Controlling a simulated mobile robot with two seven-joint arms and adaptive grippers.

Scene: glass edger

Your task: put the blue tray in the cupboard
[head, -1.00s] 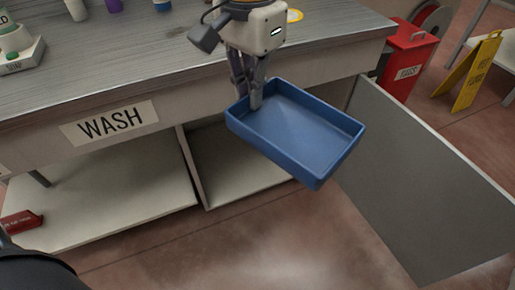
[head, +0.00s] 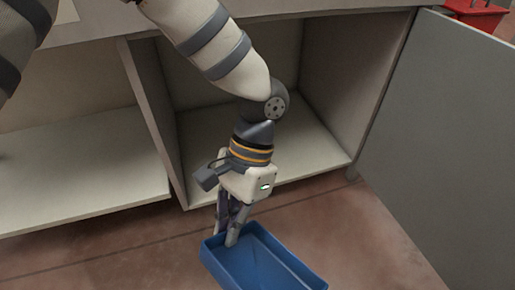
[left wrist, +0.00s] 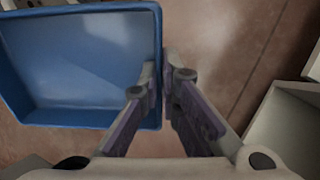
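The blue tray (head: 262,262) hangs from my left gripper (head: 230,240), in front of the cupboard and above the floor. The gripper is shut on the tray's rim, at its upper left edge in the head view. In the left wrist view the fingers (left wrist: 163,95) pinch the right wall of the tray (left wrist: 80,62). The tray is empty, and its lower part is cut off in the head view. The cupboard (head: 310,135) is open, with a bare pale floor, and my left arm crosses in front of it. My right gripper is not in view.
The grey cupboard door (head: 440,130) stands wide open at the right. An open white shelf (head: 80,190) lies left of the cupboard, past a dividing panel (head: 155,120). The worktop edge (head: 330,10) runs above. A red container (head: 478,14) stands behind the door. Reddish floor is clear in front.

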